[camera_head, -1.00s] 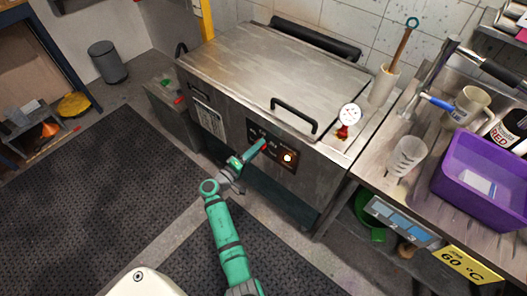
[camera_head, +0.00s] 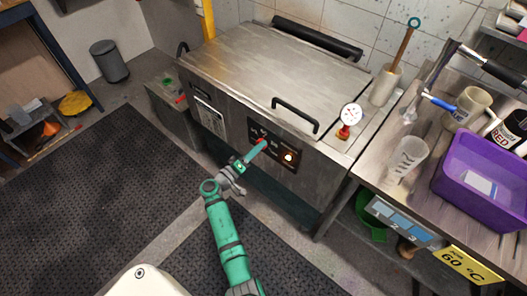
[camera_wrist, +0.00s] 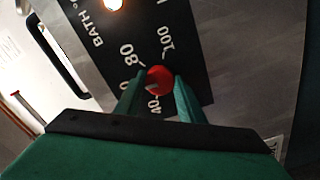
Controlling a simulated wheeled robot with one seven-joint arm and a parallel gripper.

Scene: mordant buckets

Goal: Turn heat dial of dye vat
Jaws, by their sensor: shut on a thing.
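The dye vat (camera_head: 275,75) is a steel box with a closed lid, seen in the head view. Its black control panel (camera_head: 280,145) is on the front face, with a lit orange lamp (camera_head: 289,156). The heat dial (camera_wrist: 159,80) is a red knob on the panel, in the wrist view, with printed marks including 80 and 100 around it. My gripper (camera_wrist: 157,88) is shut on the dial, one green finger on each side. In the head view my gripper (camera_head: 262,144) reaches the panel and mostly hides the dial. The dial's exact setting is hard to read.
A white gauge (camera_head: 351,114) stands on the vat's right edge. The dark floor mat at left is clear.

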